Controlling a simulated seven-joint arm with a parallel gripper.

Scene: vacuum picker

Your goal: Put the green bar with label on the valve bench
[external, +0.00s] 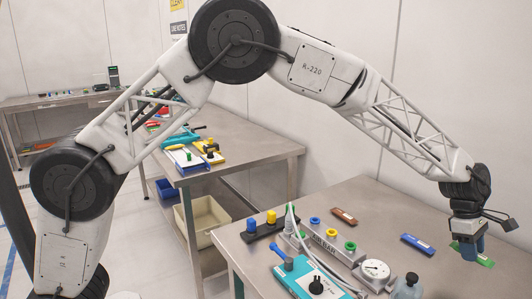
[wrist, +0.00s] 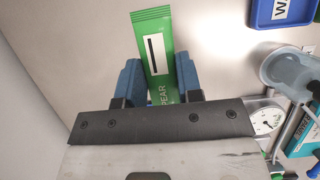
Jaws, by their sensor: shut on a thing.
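The green bar with a white label (wrist: 158,28) sits between the blue fingers of my gripper (wrist: 160,75) in the wrist view, its far end sticking out past the fingertips. In the external view my gripper (external: 468,248) points down at the right side of the front steel bench (external: 375,207), which carries valve-like fittings and a gauge. The green bar also shows there (external: 486,261), on both sides of the fingers. My gripper is shut on it. I cannot tell whether the bar touches the bench top.
A blue labelled bar (external: 417,244) and a brown bar (external: 344,216) lie left of my gripper. A round gauge (external: 375,269), a grey bottle (external: 408,287) and a fitting block with coloured caps (external: 322,241) stand farther left. Bare bench lies behind the blue bar.

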